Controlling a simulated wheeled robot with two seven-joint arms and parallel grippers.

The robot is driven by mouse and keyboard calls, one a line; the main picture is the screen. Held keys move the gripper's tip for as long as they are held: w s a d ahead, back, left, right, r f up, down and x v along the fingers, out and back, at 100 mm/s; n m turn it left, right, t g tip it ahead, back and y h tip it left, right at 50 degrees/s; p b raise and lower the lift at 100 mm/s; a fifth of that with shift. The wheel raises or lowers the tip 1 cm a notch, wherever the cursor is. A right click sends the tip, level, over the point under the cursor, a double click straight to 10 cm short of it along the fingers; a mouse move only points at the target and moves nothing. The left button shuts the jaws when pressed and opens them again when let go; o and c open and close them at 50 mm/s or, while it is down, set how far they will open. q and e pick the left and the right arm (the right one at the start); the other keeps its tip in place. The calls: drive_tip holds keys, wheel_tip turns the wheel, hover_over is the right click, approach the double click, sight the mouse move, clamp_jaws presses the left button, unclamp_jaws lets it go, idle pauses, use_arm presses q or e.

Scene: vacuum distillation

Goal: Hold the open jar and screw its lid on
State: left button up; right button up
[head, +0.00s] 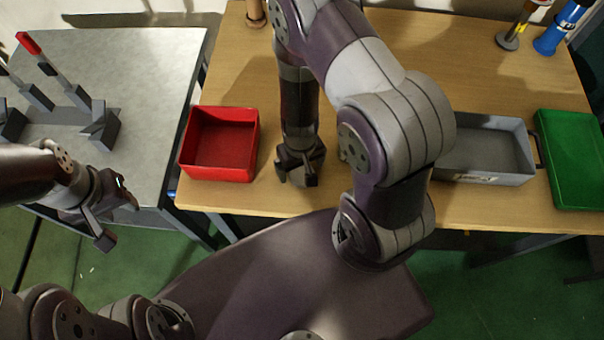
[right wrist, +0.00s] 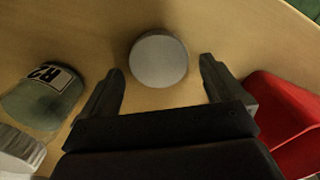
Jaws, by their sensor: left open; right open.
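A round grey lid-like disc (right wrist: 159,59) lies on the wooden table in the right wrist view, just beyond and between the fingertips of my right gripper (right wrist: 162,80). This gripper is open and empty, with a gap on both sides of the disc. In the head view my right gripper (head: 300,170) points down by the red box. My left gripper (head: 118,212) is open and empty, in front of the grey side table. The head view hides disc and jar behind my right arm.
A red open box (head: 221,172) stands left of my right gripper and close at the right of the wrist view. A pale ribbed round thing (right wrist: 18,152) is cut off at lower left. A grey bin (head: 487,175) and green box (head: 573,160) stand right.

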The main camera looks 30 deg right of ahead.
drive_tip(key=shift+f, duration=0.25)
drive_tip(key=c, duration=1.1)
